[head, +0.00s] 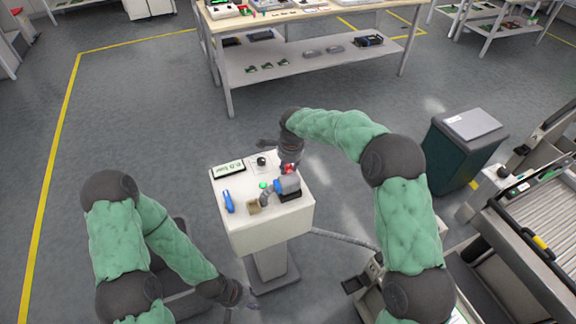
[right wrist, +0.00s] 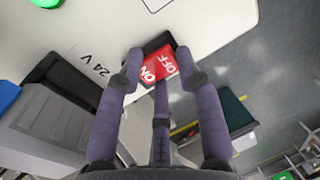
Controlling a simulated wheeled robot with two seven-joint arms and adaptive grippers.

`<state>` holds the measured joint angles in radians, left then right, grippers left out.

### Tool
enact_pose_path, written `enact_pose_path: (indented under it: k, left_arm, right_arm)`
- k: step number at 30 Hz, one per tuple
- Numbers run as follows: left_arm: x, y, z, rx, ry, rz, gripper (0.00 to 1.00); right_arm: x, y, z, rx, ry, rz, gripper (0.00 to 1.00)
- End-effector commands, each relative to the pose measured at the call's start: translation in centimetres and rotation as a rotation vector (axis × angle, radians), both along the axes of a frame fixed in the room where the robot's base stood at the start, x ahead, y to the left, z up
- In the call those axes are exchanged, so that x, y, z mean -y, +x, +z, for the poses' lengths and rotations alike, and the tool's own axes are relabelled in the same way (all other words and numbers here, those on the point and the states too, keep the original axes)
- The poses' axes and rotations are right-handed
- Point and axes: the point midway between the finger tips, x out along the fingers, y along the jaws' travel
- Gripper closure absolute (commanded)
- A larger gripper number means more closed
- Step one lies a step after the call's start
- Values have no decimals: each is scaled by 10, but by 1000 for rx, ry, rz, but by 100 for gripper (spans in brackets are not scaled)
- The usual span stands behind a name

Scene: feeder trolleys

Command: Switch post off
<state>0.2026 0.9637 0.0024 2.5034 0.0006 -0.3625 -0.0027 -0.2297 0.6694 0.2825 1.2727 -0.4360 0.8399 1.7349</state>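The post (head: 262,238) is a white box with a sloped top on a grey stand, in the middle of the head view. Its red rocker switch (right wrist: 156,68) shows in the right wrist view, marked OFF on the upper right and ON on the lower left, in a black frame beside "24 V". Which half is pressed I cannot tell. My right gripper (right wrist: 160,78) is spread open, with purple fingers on either side of the switch; contact is unclear. In the head view it is over the post's far right corner (head: 289,160). My left gripper (head: 233,293) hangs low beside the stand, too small to read.
A dark green bin (head: 462,150) and a roller conveyor (head: 545,240) stand right. A workbench (head: 300,62) is behind; floor at left is clear.

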Motion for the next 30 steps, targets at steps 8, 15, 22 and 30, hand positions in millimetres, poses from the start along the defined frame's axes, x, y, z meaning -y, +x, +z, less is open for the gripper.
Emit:
enact_pose_path:
  k: [8,15,22,30]
  left_arm:
    - [0,0,11,0,0,0,60]
    - [0,0,34,0,0,0,60]
    - [0,0,39,0,0,0,60]
    - [0,0,38,0,0,0,60]
  right_arm:
    - [0,-3,-3,-41,-13,1,97]
    - [0,-2,-3,-112,-37,1,97]
    - [0,-3,-6,-139,-44,2,97]
    - [0,-4,-8,-142,-45,2,56]
